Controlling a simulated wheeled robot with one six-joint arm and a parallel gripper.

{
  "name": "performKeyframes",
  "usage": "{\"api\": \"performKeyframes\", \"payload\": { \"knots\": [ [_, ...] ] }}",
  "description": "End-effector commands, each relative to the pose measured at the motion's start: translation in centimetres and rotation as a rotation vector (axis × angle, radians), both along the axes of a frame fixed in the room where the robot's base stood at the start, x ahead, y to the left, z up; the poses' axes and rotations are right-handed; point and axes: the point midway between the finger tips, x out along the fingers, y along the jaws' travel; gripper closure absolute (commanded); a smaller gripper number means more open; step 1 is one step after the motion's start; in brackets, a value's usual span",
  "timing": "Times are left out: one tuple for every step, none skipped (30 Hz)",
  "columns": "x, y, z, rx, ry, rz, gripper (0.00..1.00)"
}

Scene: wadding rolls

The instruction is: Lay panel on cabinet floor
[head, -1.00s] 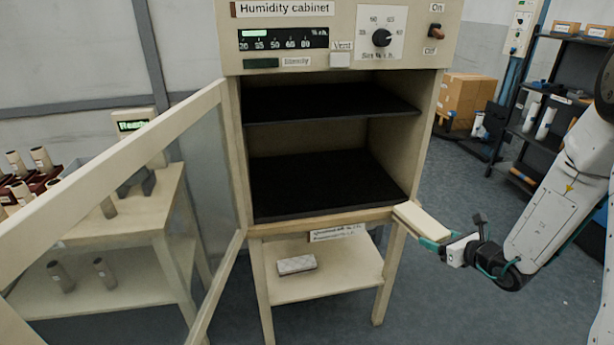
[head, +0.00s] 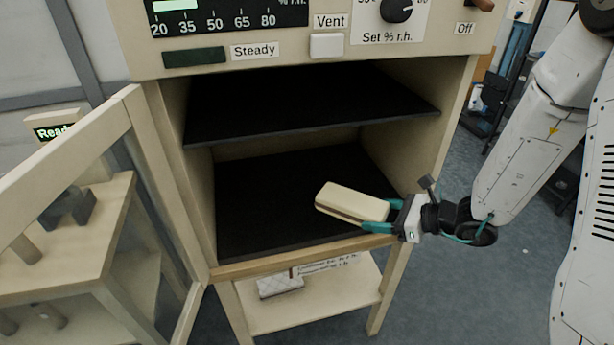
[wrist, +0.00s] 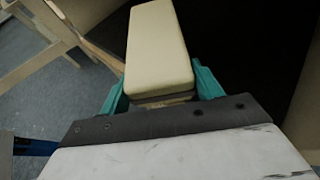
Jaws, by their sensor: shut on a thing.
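The panel (head: 350,201) is a cream, rounded rectangular block with a darker layer along its lower edge. My gripper (head: 383,216) has teal fingers shut on the panel's right end. The panel is held in front of the lower compartment's opening, its left end over the dark cabinet floor (head: 270,215) in the picture. How high it is above the floor I cannot tell. In the wrist view the panel (wrist: 158,50) points away between the teal fingers, with the dark floor (wrist: 235,50) beyond it. The humidity cabinet (head: 205,185) stands with its door open.
The glazed door (head: 80,195) is swung out to the left. A dark shelf (head: 310,100) spans the cabinet above the lower compartment. A wooden front ledge (head: 290,262) edges the floor. The lower compartment looks empty. A pale patterned block (head: 280,286) lies on the stand's shelf below.

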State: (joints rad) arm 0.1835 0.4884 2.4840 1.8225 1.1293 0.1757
Motion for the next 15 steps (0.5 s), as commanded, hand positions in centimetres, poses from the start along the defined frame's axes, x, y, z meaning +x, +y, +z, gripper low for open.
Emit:
{"api": "performKeyframes", "payload": {
  "knots": [
    [0.1,0.3,0.0,0.000,0.000,0.005,0.56],
    [0.3,0.5,0.0,0.000,0.000,0.007,0.56],
    [0.8,0.9,-0.1,0.000,0.000,0.006,0.56],
    [1.2,1.3,-0.2,0.000,0.000,0.006,0.56],
    [1.7,1.8,-0.2,0.000,0.001,0.007,0.56],
    [2.5,2.5,-0.3,0.001,0.000,0.005,0.56],
    [3.1,3.0,-0.4,0.000,-0.001,0.006,0.56],
    [3.7,3.6,-0.5,0.001,-0.001,0.004,0.56],
    [4.5,4.3,-0.6,0.000,0.000,0.004,0.56],
    [5.1,4.9,-0.7,0.000,0.001,0.004,0.56],
    [5.7,5.5,-0.7,0.001,-0.001,0.004,0.56],
    [6.4,6.2,-0.9,0.001,-0.001,0.004,0.56],
    [7.1,6.8,-1.0,0.000,0.000,0.003,0.56],
    [7.6,7.4,-1.0,0.000,0.001,0.004,0.56],
    [8.3,8.1,-1.1,0.001,-0.001,0.004,0.56]
  ]
}}
